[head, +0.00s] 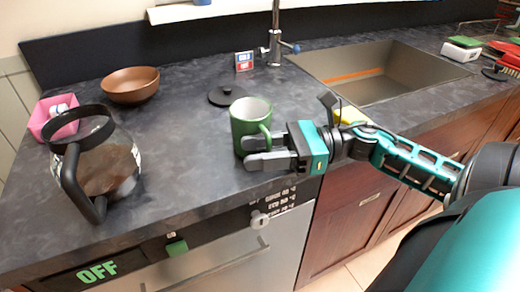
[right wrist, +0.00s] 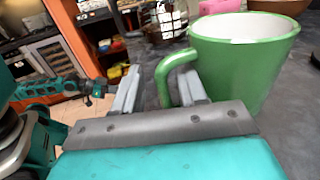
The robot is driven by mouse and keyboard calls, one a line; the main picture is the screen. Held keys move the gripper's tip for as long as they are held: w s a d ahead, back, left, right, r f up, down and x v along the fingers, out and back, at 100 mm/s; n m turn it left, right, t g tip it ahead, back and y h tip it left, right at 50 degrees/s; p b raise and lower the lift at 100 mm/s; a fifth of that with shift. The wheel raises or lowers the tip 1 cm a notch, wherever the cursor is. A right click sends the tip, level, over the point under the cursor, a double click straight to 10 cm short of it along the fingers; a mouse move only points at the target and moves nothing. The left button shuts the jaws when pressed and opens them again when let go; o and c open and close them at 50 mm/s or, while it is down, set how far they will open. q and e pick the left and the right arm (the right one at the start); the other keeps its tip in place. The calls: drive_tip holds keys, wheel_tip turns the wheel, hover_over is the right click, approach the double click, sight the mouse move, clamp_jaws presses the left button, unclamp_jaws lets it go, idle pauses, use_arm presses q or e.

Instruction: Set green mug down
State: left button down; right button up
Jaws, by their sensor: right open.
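The green mug (head: 248,121), with a white inside, stands upright on the dark countertop (head: 190,170) near its front edge. My right gripper (head: 258,151) is open at the mug's handle side. In the right wrist view the mug (right wrist: 245,65) fills the upper right, and its handle (right wrist: 176,72) reaches down between the two fingers of my right gripper (right wrist: 160,90). I cannot tell whether a finger touches the handle.
A glass coffee pot (head: 105,165), a pink box (head: 55,115) and a brown bowl (head: 131,85) stand at the left. A black lid (head: 226,96) lies behind the mug. The sink (head: 370,75) is at the right. The counter between pot and mug is clear.

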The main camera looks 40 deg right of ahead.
drive_tip(key=shift+r, duration=0.2)
drive_tip(key=v, duration=1.2)
drive_tip(key=shift+s, duration=0.1)
